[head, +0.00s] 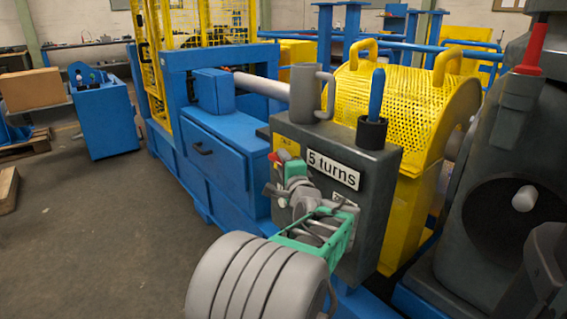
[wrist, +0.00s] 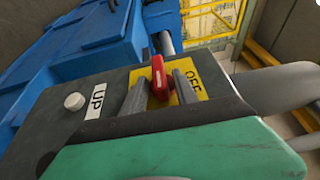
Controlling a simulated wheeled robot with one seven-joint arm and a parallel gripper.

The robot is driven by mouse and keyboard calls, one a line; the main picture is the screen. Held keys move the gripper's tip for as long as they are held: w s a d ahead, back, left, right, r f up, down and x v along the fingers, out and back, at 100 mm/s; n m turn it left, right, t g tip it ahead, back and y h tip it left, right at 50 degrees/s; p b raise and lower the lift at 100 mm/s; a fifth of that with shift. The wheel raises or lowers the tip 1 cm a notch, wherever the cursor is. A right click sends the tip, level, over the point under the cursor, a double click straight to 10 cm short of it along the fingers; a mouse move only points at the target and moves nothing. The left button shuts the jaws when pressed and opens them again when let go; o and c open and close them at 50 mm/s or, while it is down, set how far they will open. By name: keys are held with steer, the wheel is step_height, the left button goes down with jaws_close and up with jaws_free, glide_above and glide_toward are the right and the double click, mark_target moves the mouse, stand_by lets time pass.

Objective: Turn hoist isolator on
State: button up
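The hoist isolator is a red handle (wrist: 159,77) on a yellow plate (wrist: 183,91) marked OFF, in the upper middle of the wrist view. In the head view the red handle (head: 274,157) shows at the upper left of the dark grey control box (head: 376,172). My gripper (wrist: 162,88) is open, with one grey finger on each side of the handle. Narrow yellow gaps show between the fingers and the handle, so it does not look gripped. The gripper's green body hides part of the box front in the head view.
A white button (wrist: 74,102) with an UP label (wrist: 95,101) is left of the plate. The box carries a "5 turns" label (head: 333,170), a grey mug-like container (head: 305,92) and a blue-handled tool in a black cup (head: 371,132). A yellow perforated guard (head: 400,95) stands behind.

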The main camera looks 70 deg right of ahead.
steer(key=shift+r, duration=0.1)
steer(key=shift+s+a, duration=0.2)
steer(key=shift+a, duration=0.05)
steer(key=p+v, duration=0.2)
steer(key=v, duration=0.5)
steer(key=shift+s, duration=0.1)
